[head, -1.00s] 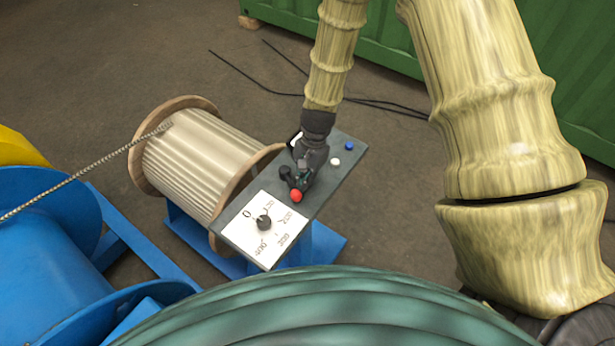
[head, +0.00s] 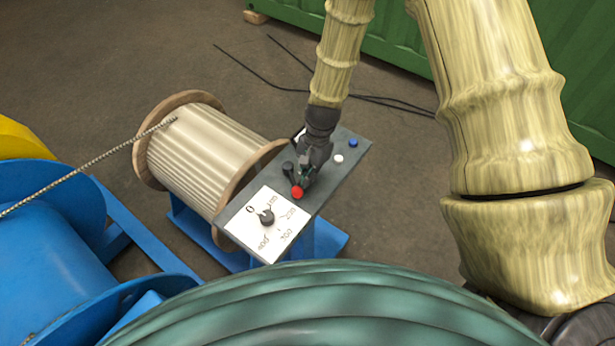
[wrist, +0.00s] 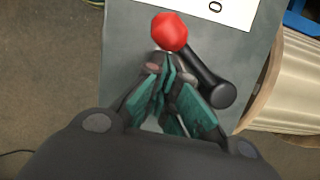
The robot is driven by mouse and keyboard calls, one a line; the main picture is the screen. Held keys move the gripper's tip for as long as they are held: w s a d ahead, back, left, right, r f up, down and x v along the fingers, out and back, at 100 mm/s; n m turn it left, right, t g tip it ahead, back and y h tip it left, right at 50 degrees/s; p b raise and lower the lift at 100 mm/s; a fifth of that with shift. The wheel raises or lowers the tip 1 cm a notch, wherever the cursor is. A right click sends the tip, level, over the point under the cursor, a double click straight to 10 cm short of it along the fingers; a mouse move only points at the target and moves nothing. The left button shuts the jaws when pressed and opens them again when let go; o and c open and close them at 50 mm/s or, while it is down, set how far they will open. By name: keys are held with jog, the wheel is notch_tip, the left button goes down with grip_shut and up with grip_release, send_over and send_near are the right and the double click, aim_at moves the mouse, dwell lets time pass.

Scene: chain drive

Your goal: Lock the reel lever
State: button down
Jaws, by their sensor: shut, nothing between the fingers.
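A grey control panel (head: 322,188) stands beside the cable reel. A lever with a red ball knob (head: 298,192) is on it; the knob shows large at the top of the wrist view (wrist: 170,32). A black rounded handle (wrist: 208,78) lies just right of the knob there and also shows in the head view (head: 287,168). Which of the two is the reel lever I cannot tell. My gripper (wrist: 168,62) is shut and empty, its fingertips right at the base of the red knob. They hide the knob's stem; whether they touch it is unclear.
A white dial plate (head: 267,222) with a black knob is at the panel's near end. White (head: 339,158) and blue (head: 353,143) buttons are at the far end. The wooden-flanged reel (head: 205,145) is close on the left. A green container (head: 400,40) stands behind.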

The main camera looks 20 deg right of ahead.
jog(key=p+v, duration=0.6)
jog(key=v, duration=0.3)
jog(key=shift+r+p, duration=0.25)
jog(key=shift+p, duration=0.15)
jog(key=s+d+f+n+t+h, duration=0.15)
jog(key=s+f+n, duration=0.55)
jog(key=s, duration=0.8)
jog(key=s+d+f+n+h, duration=0.15)
jog(key=s+f+n, duration=0.25)
jog(key=s+f, duration=0.7)
notch_tip(320, 180, down, 8)
jog(key=s+d+b, duration=0.1)
jog(key=s+b, duration=0.1)
jog(key=b, duration=0.8)
jog(key=shift+s+r, duration=0.15)
jog(key=shift+s, duration=0.15)
jog(key=shift+d, duration=0.1)
